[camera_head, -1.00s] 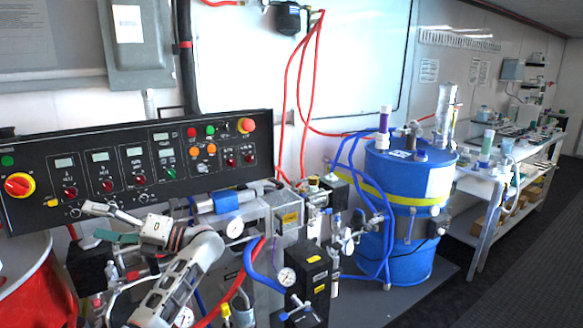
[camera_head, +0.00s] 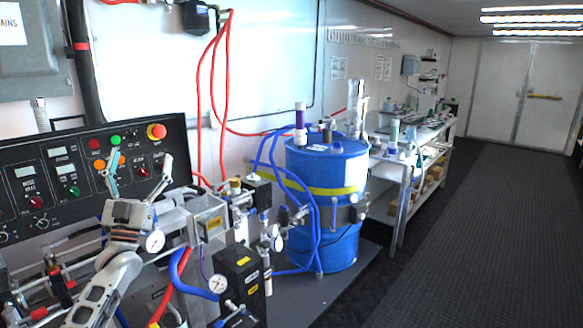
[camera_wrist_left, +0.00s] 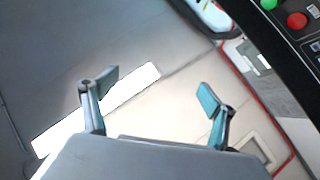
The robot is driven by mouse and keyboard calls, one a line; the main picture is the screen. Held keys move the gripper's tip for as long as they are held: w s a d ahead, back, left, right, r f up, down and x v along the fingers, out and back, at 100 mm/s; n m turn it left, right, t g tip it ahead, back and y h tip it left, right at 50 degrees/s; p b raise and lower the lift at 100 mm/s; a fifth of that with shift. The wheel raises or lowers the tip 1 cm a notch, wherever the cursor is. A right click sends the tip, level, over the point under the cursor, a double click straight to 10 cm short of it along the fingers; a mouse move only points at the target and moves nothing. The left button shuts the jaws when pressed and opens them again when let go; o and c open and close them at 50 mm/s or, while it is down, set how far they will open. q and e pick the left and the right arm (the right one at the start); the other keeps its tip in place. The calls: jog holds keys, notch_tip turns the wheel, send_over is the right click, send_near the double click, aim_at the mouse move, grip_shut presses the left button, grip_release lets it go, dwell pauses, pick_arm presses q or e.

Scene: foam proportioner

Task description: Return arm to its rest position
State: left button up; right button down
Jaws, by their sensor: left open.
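My left arm rises from the bottom left of the head view. Its gripper (camera_head: 138,170) points up, with its two fingers spread apart and nothing between them. It is in front of the black control panel (camera_head: 60,185), overlapping the area of its knobs and buttons; I cannot tell the exact gap. In the left wrist view the open fingers (camera_wrist_left: 158,88) are seen against a pale wall or ceiling surface, with a corner of the panel (camera_wrist_left: 290,25) at the upper right. My right gripper is not in view.
Pipework with gauges (camera_head: 217,284) and valves stands right beside my left arm. Red hoses (camera_head: 197,110) hang behind it. A blue drum (camera_head: 325,240) stands further right, before a long workbench (camera_head: 405,185). The dark aisle floor (camera_head: 470,240) is clear up to white double doors (camera_head: 525,90).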

pick_arm(q)
jog(key=w+a+f+m+g+y, duration=0.15)
jog(key=w+f+g, duration=0.3)
jog(key=f, duration=0.55)
jog(key=w+a+f+m+g+y, duration=0.15)
jog(key=w+f+g, duration=0.35)
jog(key=f, duration=0.5)
jog(key=s+d+f+g+h, duration=0.2)
jog(key=s+d+f, duration=0.4)
jog(key=f, duration=0.4)
jog(key=s+d+f+g+h, duration=0.1)
jog(key=s+d+f, duration=0.4)
jog(key=s+f, duration=0.45)
jog(key=s+d+f+g, duration=0.1)
jog(key=s+d+f, duration=0.3)
jog(key=s, duration=0.6)
jog(key=s+d+f+g+h, duration=0.1)
jog(key=s+d+f+g, duration=0.1)
jog(key=s+d+f, duration=0.2)
jog(key=s+d+f+g+h, duration=0.1)
jog(key=s+d+f, duration=0.4)
jog(key=s, duration=1.3)
notch_tip(320, 180, down, 3)
jog(key=shift+f+n+g, duration=0.15)
jog(key=shift+n+g, duration=0.25)
jog(key=shift+g, duration=0.05)
